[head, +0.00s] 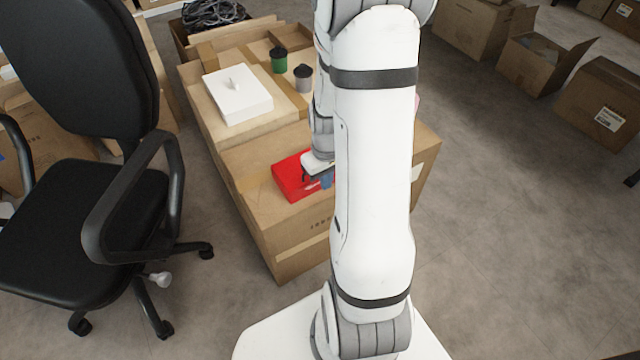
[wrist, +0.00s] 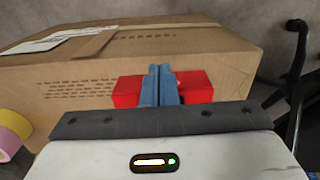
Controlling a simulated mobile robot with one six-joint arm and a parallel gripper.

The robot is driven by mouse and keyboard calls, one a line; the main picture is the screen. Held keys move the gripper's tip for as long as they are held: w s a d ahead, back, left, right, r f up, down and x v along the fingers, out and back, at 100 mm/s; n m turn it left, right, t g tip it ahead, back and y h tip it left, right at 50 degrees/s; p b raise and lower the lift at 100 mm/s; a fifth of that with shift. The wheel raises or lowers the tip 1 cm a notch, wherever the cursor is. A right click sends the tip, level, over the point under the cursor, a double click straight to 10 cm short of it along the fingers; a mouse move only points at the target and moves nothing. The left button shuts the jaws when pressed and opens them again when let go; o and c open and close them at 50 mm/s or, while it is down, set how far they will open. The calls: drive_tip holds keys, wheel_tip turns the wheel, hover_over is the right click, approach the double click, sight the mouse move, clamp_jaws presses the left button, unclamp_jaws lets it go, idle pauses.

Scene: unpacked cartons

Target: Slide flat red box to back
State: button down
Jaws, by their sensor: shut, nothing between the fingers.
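The flat red box (head: 291,181) lies on top of the front carton in the head view, partly hidden by my arm. In the wrist view the red box (wrist: 196,87) shows on both sides of my fingers, which hide its middle. My gripper (head: 326,180) is over the box's right part in the head view. In the wrist view its blue fingers (wrist: 160,70) are shut together with nothing between them. They overlap the box in the picture; I cannot tell whether they touch it.
The front carton (head: 290,239) bears the box. Behind it, a white flat box (head: 237,95), a green cup (head: 279,60) and a grey cup (head: 302,77) stand on cartons. A black office chair (head: 90,210) is at left. Tape rolls (wrist: 12,130) show in the wrist view.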

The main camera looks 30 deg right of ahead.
sight(319, 199)
wheel_tip(319, 199, down, 8)
drive_tip(key=b, duration=0.3)
drive_tip(key=shift+a, duration=0.15)
drive_tip(key=w+b, duration=0.1)
drive_tip(key=w, duration=0.2)
drive_tip(key=shift+w, duration=0.1)
drive_tip(key=shift+w+a+r, duration=0.1)
drive_tip(key=shift+w, duration=0.35)
